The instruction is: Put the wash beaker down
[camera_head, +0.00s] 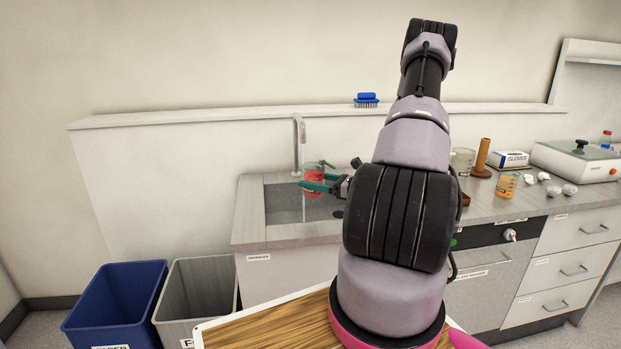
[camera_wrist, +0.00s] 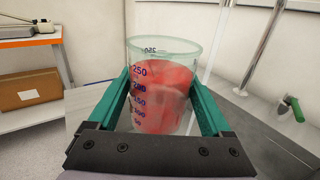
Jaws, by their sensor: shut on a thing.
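The wash beaker (camera_wrist: 160,90) is a clear graduated beaker with red content. My gripper (camera_wrist: 161,98) is shut on it, with one green finger on each side in the wrist view. In the head view the beaker (camera_head: 313,178) shows over the sink (camera_head: 285,205), below and right of the tap, held by my gripper (camera_head: 318,186). The beaker looks roughly upright. My arm hides part of the counter to the right of the sink, and I cannot tell how high the beaker is above the sink.
The tap (camera_head: 297,140) stands close behind the beaker. On the counter right of my arm are another glass beaker (camera_head: 462,160), a small orange-filled beaker (camera_head: 507,184), a brown cylinder (camera_head: 483,155) and a glove box (camera_head: 510,159). Two bins (camera_head: 118,300) stand below left.

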